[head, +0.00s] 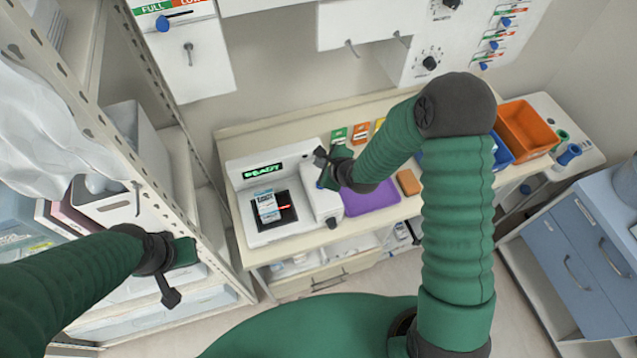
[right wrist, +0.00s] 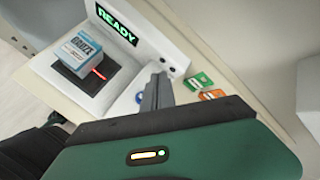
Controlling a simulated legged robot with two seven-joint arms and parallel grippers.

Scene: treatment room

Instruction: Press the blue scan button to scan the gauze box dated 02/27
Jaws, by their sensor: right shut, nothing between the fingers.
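The white scanner (head: 240,180) stands on the counter with a lit green READY display, which also shows in the right wrist view (right wrist: 116,25). The gauze box (head: 266,204), white and blue, stands on the scanner's black plate beside a red light line; it also shows in the right wrist view (right wrist: 82,55). Its date is too small to read. The blue scan button (right wrist: 140,97) is on the scanner's side block, just left of my right gripper (right wrist: 157,92). My right gripper is shut and empty, above that block.
A purple tray (head: 370,196) lies right of the scanner. Green and orange cards (right wrist: 200,82) lie behind it. An orange bin (head: 527,128) stands at the counter's right. A metal shelf rack (head: 165,130) rises at left, and a blue drawer cabinet (head: 572,255) stands at right.

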